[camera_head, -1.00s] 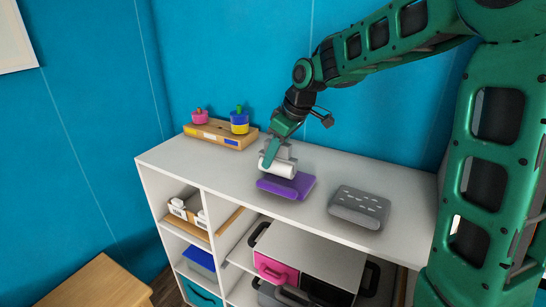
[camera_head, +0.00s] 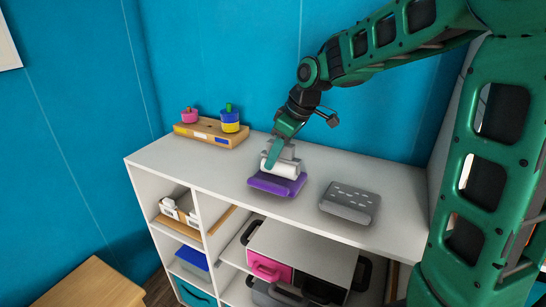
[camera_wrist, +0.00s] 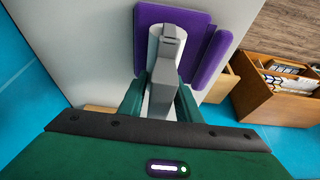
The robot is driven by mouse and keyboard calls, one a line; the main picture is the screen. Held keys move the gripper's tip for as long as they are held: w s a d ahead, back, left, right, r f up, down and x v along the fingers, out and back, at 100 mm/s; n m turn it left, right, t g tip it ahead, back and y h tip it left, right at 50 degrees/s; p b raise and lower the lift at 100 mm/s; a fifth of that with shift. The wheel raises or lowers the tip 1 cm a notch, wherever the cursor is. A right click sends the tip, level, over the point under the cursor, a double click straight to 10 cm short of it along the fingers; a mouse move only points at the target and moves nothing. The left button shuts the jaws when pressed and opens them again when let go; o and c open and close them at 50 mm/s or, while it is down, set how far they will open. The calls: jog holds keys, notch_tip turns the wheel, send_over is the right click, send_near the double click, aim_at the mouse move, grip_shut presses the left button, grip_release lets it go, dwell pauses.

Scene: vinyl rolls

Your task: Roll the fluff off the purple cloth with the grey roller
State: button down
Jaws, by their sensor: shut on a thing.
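A folded purple cloth (camera_head: 268,186) lies on the white shelf top, near its front edge. It also shows in the wrist view (camera_wrist: 207,62). My gripper (camera_head: 272,158) is shut on the grey handle of the roller (camera_wrist: 163,88). The roller's white cylinder (camera_head: 283,168) is over the back part of the cloth; the head view cannot settle whether they touch. In the wrist view the cylinder (camera_wrist: 154,48) lies along the cloth, mostly behind the handle. I can make out no fluff on the visible purple surface; part of it is hidden by the roller.
A grey block with white flecks (camera_head: 349,203) lies right of the cloth. A wooden board (camera_head: 208,134) with coloured pots stands at the back left. Bins and boxes fill the shelves below. The top between the board and the cloth is clear.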

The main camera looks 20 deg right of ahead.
aim_at(272, 141)
jog(key=shift+r, duration=0.1)
jog(key=shift+r, duration=3.45)
